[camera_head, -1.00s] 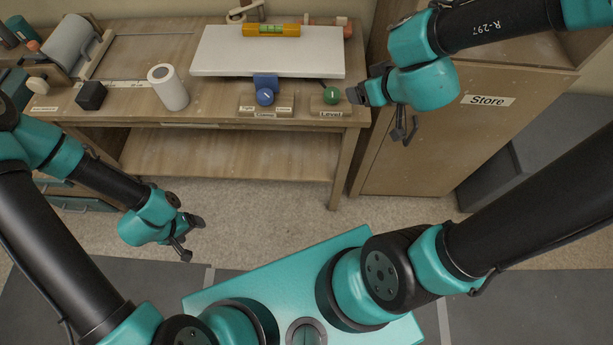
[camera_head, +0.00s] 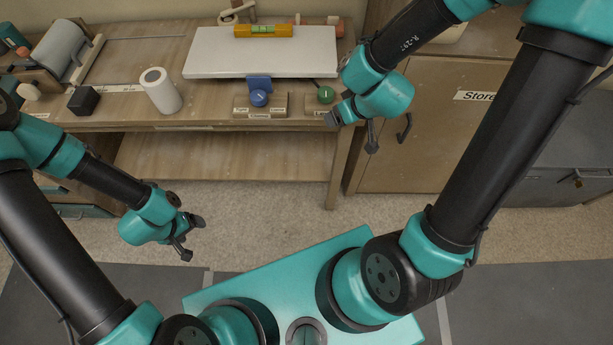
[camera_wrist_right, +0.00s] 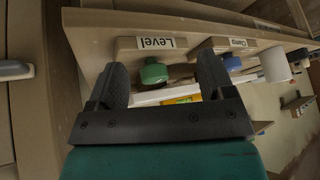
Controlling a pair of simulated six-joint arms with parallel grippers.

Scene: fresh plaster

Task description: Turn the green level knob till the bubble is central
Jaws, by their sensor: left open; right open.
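The green level knob (camera_head: 326,95) sits on a small wooden block at the bench's front right. In the right wrist view, the green knob (camera_wrist_right: 153,72) is under its "Level" label, ahead of and between my open fingers. My right gripper (camera_head: 352,132) is open and empty, just right of the knob; it also shows in the wrist view (camera_wrist_right: 165,80). The yellow spirit level (camera_head: 280,31) lies at the back of a white board (camera_head: 220,55). Its green vial shows, but the bubble is too small to place. My left gripper (camera_head: 191,236) is open and empty, in front of the bench.
A blue knob (camera_head: 259,98) on the "Clamp" block stands left of the green one. A white roll (camera_head: 160,90) and a black block (camera_head: 83,100) are farther left on the bench. The "Store" cupboard (camera_head: 420,140) stands to the right, close behind my right arm.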

